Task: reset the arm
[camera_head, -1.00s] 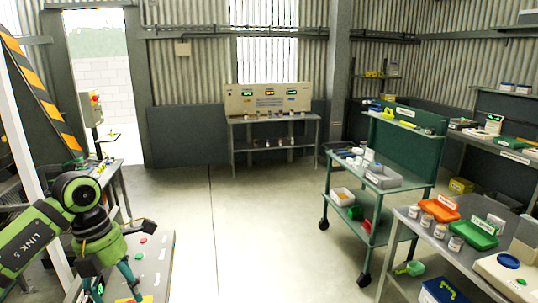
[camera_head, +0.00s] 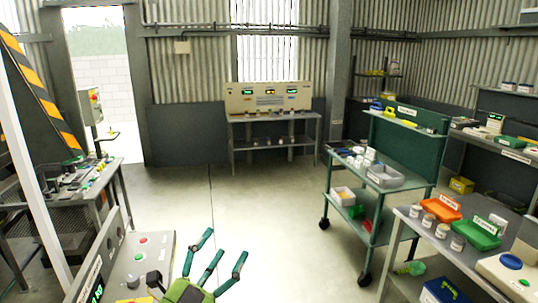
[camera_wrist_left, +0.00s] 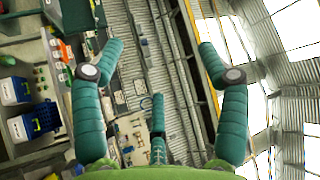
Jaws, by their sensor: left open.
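My left gripper (camera_head: 218,256) is at the bottom of the head view, left of the middle, its teal fingers spread and pointing up. It is open and empty. It is right of the grey control panel (camera_head: 128,262) with buttons. In the left wrist view the same gripper (camera_wrist_left: 160,72) has its fingers wide apart with nothing between them. Most of my left arm is out of the head view. My right gripper is not in view.
A green trolley (camera_head: 340,170) with small boxes stands at the right. A workbench with an orange tray (camera_head: 440,207) and a green tray (camera_head: 476,234) is at the lower right. A test bench (camera_head: 268,100) stands at the back. The middle floor (camera_head: 262,220) is clear.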

